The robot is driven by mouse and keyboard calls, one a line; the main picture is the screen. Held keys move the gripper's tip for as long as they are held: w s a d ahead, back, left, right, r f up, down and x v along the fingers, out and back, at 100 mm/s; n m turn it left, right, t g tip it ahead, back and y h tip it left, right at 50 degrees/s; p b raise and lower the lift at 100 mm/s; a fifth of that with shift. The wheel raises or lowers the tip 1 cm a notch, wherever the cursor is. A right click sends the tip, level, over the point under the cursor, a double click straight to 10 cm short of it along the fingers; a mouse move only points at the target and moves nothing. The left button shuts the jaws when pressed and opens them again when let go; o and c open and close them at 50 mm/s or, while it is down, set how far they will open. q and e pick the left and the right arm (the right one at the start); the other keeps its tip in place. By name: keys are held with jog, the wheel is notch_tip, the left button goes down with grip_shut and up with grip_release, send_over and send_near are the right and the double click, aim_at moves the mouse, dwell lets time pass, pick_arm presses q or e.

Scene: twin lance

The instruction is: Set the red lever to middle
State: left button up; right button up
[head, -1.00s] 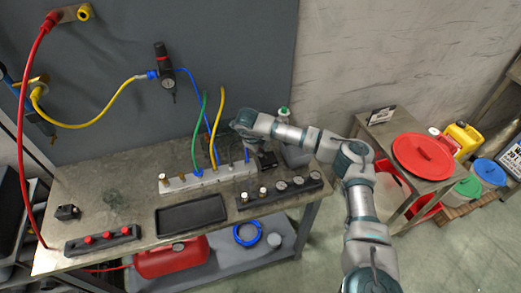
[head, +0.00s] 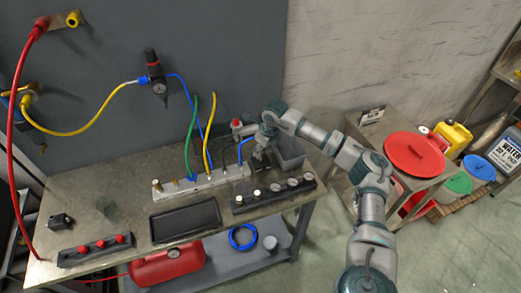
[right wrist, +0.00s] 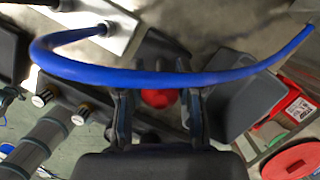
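The red lever shows in the right wrist view as a round red knob (right wrist: 158,98) beside a dark block (right wrist: 160,50). A blue hose (right wrist: 160,78) crosses the wrist view in front of the knob. My left gripper is not in view.
A manifold (head: 172,189) with green, yellow and blue hoses stands left of my gripper. A gauge box (head: 275,195) lies in front, and a grey bin (head: 291,153) is close on the right. A red-topped fitting (head: 236,124) stands behind. A black tray (head: 185,221) is empty.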

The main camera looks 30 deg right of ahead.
jog(key=shift+w, duration=0.1)
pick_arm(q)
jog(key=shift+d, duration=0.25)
pick_arm(e)
jog(key=v, duration=1.1)
jog(key=shift+r, duration=0.4)
jog(key=shift+d, duration=0.15)
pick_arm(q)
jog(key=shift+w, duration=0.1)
